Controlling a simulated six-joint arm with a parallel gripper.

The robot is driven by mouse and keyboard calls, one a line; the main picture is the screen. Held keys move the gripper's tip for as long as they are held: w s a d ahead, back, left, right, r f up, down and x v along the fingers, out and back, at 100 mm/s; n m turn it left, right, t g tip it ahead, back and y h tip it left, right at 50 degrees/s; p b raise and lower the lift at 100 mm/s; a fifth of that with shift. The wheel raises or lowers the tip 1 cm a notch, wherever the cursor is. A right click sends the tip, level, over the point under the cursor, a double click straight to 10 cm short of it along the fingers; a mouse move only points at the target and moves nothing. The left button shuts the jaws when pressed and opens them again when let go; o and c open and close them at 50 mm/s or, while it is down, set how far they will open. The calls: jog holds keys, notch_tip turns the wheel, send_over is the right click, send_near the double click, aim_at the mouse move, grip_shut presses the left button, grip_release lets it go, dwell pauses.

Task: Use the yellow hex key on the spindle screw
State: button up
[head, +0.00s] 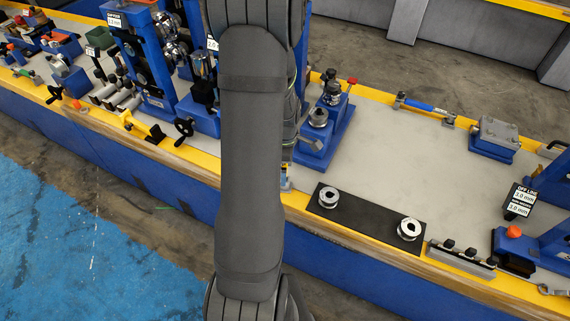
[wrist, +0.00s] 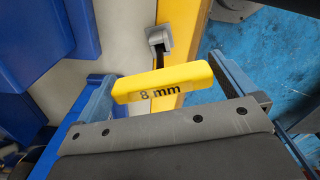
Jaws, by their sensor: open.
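The yellow hex key (wrist: 160,83), marked "8 mm" on its handle, lies across the space between my gripper's two blue fingers in the wrist view. Its dark shank (wrist: 156,55) runs to a small grey block (wrist: 157,38) on the yellow bench edge. My gripper (wrist: 163,72) is open, with one finger near each end of the handle. I cannot tell whether either finger touches it. In the head view my arm hides my gripper. I cannot pick out the spindle screw with certainty in either view.
Blue fixtures with metal parts (head: 320,118) stand just right of my arm on the bench. A black mat (head: 368,217) holds two metal rings. The grey bench top (head: 400,150) beyond it is mostly clear. Tall blue stands (head: 140,60) crowd the left. Blue floor (wrist: 250,40) lies beyond the edge.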

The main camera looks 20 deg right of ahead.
jog(key=shift+f, duration=0.3)
jog(key=shift+c, duration=0.4)
jog(key=c, duration=0.7)
jog(key=shift+o, duration=0.2)
jog(key=shift+r, duration=0.15)
